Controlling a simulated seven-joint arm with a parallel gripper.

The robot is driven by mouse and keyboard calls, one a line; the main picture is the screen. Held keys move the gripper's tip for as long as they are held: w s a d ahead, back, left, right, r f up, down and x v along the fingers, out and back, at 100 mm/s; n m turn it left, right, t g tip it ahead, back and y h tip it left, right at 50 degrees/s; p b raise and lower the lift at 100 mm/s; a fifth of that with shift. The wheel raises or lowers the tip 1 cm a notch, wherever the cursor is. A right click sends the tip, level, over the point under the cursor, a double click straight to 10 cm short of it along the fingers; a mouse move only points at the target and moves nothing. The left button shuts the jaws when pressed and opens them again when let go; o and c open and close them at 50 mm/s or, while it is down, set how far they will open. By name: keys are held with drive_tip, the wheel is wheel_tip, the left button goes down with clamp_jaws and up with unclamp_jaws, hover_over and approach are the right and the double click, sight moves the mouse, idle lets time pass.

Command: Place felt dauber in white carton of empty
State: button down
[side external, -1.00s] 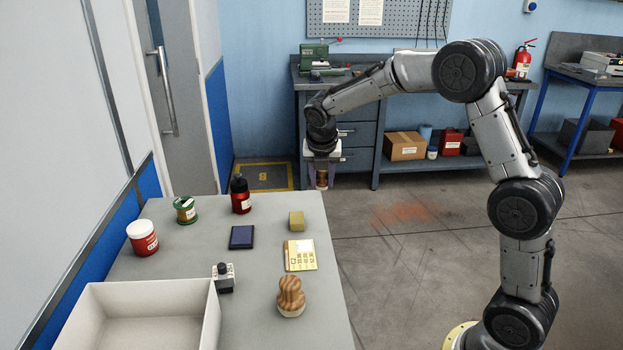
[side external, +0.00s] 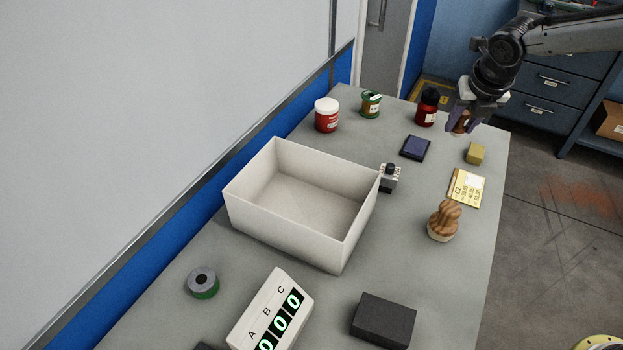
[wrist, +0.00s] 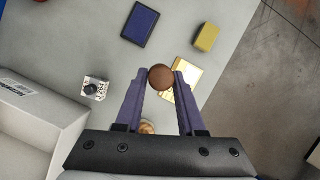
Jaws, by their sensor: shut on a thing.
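My gripper (side external: 460,128) is shut on a small brown round-topped thing (wrist: 161,77), which looks like the felt dauber. It also shows between the fingers in the side view (side external: 461,121); its lower part is hard to make out. The gripper is raised over the far right part of the table. The white carton (side external: 250,215) stands open and empty on the table, to the left of and nearer than my gripper in the side view. Part of it, with a printed label, shows at lower left in the wrist view (wrist: 22,128).
Near the carton's right wall stands a small grey device (side external: 390,180). A wooden stamp (side external: 444,222), a yellow card (side external: 467,188), a yellow block (side external: 475,153), a dark pad (side external: 415,148) and a red bottle (side external: 427,107) are spread to the right. A counter (side external: 270,315) stands in front.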

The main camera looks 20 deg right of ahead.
drive_tip(key=s+a+n+y, duration=0.1)
drive_tip(key=s+a+n, duration=0.35)
drive_tip(key=a, duration=0.95)
drive_tip(key=s+a+n+y, duration=0.25)
drive_tip(key=s+a, duration=0.25)
drive_tip(key=a, duration=0.8)
hover_over(285, 208)
drive_tip(key=s, duration=0.2)
drive_tip(key=shift+h, duration=0.25)
drive_tip(key=f, duration=0.9)
drive_tip(key=shift+w+d, duration=0.15)
drive_tip(key=shift+d, duration=0.2)
drive_tip(key=shift+w+a+f, duration=0.1)
drive_tip(key=shift+f, duration=0.15)
drive_tip(key=shift+w+f, duration=0.1)
drive_tip(key=shift+f, duration=1.5)
drive_tip(key=shift+f, duration=0.2)
drive_tip(key=c, duration=0.5)
unclamp_jaws()
